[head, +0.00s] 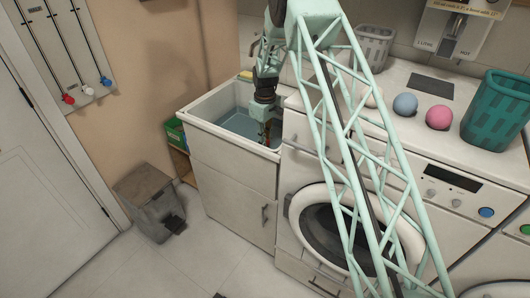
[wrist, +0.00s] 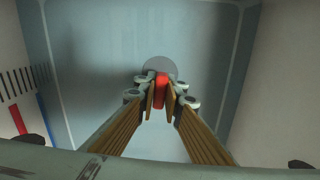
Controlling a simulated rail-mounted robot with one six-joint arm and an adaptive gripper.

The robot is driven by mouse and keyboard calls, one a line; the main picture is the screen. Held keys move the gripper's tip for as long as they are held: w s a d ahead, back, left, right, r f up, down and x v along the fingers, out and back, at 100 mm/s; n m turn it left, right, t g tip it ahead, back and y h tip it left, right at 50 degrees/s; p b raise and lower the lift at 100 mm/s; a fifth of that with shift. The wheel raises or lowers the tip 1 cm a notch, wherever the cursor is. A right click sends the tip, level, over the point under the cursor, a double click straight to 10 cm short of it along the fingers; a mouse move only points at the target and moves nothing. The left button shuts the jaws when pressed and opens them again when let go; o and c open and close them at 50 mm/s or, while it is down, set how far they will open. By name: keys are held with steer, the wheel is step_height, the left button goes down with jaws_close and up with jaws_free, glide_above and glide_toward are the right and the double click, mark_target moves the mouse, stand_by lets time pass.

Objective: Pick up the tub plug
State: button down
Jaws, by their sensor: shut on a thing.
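My gripper (wrist: 160,100) reaches down into the sink and is shut on a red piece between its two fingertips. The red piece, which looks like the tub plug (wrist: 160,88), stands narrow and upright in the wrist view. Behind it shows a round grey disc (wrist: 159,66), perhaps the drain, on the sink floor. In the head view my gripper (head: 265,139) is low inside the sink (head: 190,122), near its right wall, and the plug is too small to make out there.
The sink walls close in around my gripper. A yellow sponge (head: 246,75) lies at the back rim. The washing machine (head: 300,165) stands right of the sink, with a blue ball (head: 405,104), a pink ball (head: 440,117) and a teal basket (head: 497,112) on top. A grey bin (head: 150,205) stands left.

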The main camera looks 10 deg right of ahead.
steer(key=shift+r+p, duration=0.9)
steer(key=shift+r, duration=4.1)
steer(key=shift+s, duration=0.1)
steer(key=s+r+m, duration=0.2)
steer(key=s+m, duration=0.5)
steer(key=s, duration=0.2)
steer(key=shift+s+r+m, duration=0.3)
steer(key=shift+s+m, duration=0.05)
steer(key=shift+m, duration=0.05)
steer(key=shift+w, duration=0.1)
steer(key=shift+w+f+n, duration=0.45)
steer(key=shift+w+n, duration=0.85)
steer(key=shift+w, duration=0.35)
steer(key=shift+w+f+n, duration=0.4)
steer(key=shift+w+n, duration=0.9)
steer(key=shift+w, duration=0.3)
steer(key=shift+w+f+n, duration=0.45)
steer(key=shift+w+n, duration=0.85)
steer(key=shift+w, duration=0.35)
steer(key=shift+f, duration=0.15)
steer(key=shift+f+b, duration=0.4)
steer(key=shift+f, duration=1.95)
